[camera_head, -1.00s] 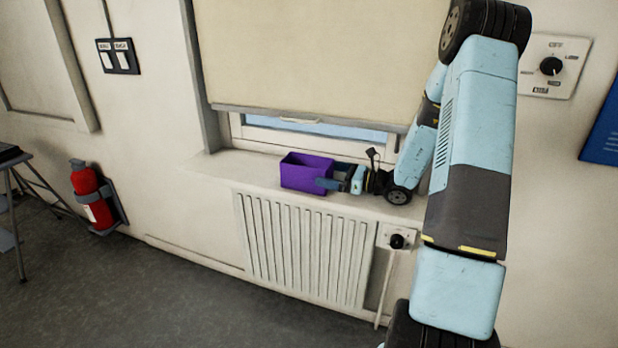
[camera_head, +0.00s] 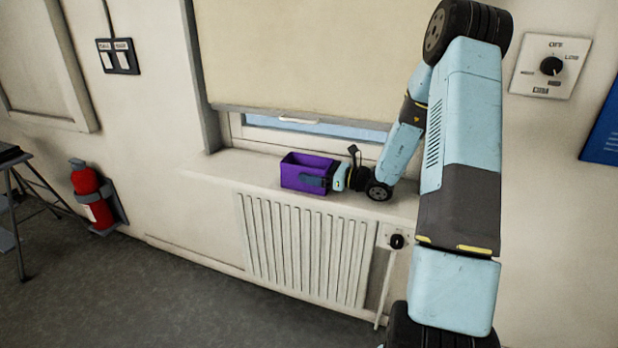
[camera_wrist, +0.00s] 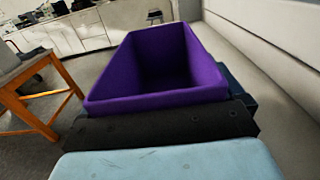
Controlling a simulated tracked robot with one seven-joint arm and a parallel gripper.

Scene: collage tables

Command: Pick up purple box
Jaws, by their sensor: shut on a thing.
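The purple box (camera_head: 297,172) is an open-topped box that stands upright on the windowsill (camera_head: 228,166) under the blind. My gripper (camera_head: 318,180) reaches it from the right and is shut on the box at its right end. One dark finger shows along the front face; the other is mostly hidden by the box. In the wrist view the purple box (camera_wrist: 165,70) fills the upper middle, close in front of my gripper (camera_wrist: 165,115), and its inside looks empty. I cannot tell whether its base is touching the sill.
A ribbed radiator (camera_head: 300,245) hangs below the sill, with a valve knob (camera_head: 396,241) at its right. The window frame and lowered blind (camera_head: 310,55) are behind the box. The sill left of the box is clear. A fire extinguisher (camera_head: 92,195) hangs at the left.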

